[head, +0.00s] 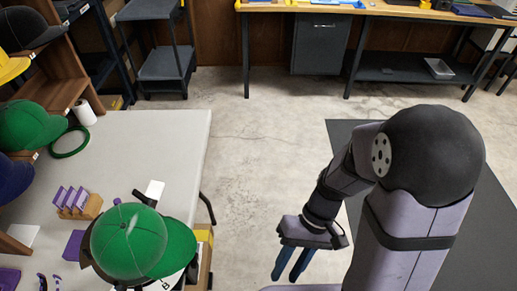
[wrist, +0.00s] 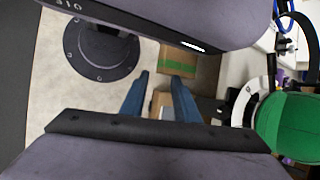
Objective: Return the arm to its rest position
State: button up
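My gripper (head: 287,272) hangs to the right of the table, over the concrete floor, with its two blue fingers pointing down. It also shows in the wrist view (wrist: 160,80), where the fingers stand apart with nothing held between them. My arm is folded, with the elbow high at the right of the head view. No object is touching the fingers.
The grey table (head: 165,135) fills the left side. A green cap (head: 125,240) sits near its right edge; it also shows in the wrist view (wrist: 290,125). A cardboard box (wrist: 178,60) stands below. Open floor (head: 265,130) lies between table and back workbench.

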jog(key=w+d+r+m+t+h, duration=0.1)
jog(key=w+d+r+t+h, duration=0.3)
jog(key=w+d, duration=0.35)
notch_tip(320, 180, up, 12)
jog(key=t+p, duration=0.1)
jog(key=p, duration=1.1)
jog(key=shift+s+d, duration=0.15)
jog(key=shift+d, duration=0.1)
notch_tip(320, 180, down, 37)
jog(key=b, duration=3.6)
jog(key=shift+r, duration=0.15)
jog(key=shift+r, duration=0.1)
